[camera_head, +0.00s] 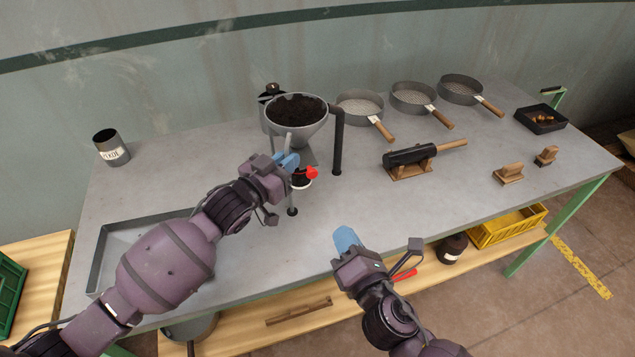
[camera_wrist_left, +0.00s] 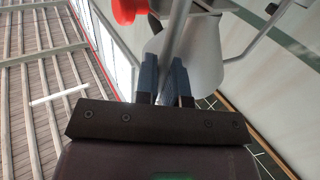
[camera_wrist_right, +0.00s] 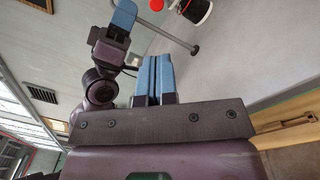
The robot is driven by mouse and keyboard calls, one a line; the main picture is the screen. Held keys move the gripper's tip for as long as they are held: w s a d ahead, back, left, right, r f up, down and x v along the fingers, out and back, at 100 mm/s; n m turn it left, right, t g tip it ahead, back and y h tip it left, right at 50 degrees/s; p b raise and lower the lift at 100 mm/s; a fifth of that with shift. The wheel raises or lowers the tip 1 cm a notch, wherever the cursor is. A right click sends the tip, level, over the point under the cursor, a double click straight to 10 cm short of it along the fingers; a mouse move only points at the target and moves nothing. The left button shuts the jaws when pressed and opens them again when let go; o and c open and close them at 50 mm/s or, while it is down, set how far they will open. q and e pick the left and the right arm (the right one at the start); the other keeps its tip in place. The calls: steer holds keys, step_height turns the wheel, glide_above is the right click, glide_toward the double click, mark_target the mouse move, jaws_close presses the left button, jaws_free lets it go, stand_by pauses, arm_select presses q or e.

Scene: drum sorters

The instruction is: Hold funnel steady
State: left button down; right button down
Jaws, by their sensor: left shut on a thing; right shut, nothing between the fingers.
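The grey funnel (camera_head: 298,133), filled with dark soil, stands on thin legs near the middle of the table. A red valve handle (camera_head: 312,173) sits below it, over a small container (camera_head: 301,183). My left gripper (camera_head: 287,161) is at the funnel's near side. In the left wrist view its blue fingers (camera_wrist_left: 166,78) are shut on a thin grey leg (camera_wrist_left: 176,35) of the funnel stand, beside the pale funnel cone (camera_wrist_left: 196,55). My right gripper (camera_head: 346,240) is shut and empty above the table's front edge; its fingers press together in the right wrist view (camera_wrist_right: 155,78).
A dark post (camera_head: 337,145) stands right of the funnel. Sieves (camera_head: 412,99), a dark cylinder on a wooden cradle (camera_head: 410,156) and wooden blocks (camera_head: 508,174) lie to the right. A metal tray (camera_head: 112,245) is front left; a labelled cup (camera_head: 112,148) stands back left.

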steer(key=n, duration=1)
glide_toward(314, 176)
steer(key=x, duration=0.7)
steer(key=shift+w+a, duration=0.15)
steer(key=shift+w, duration=0.1)
steer(key=shift+x, duration=1.6)
steer(key=v, duration=1.4)
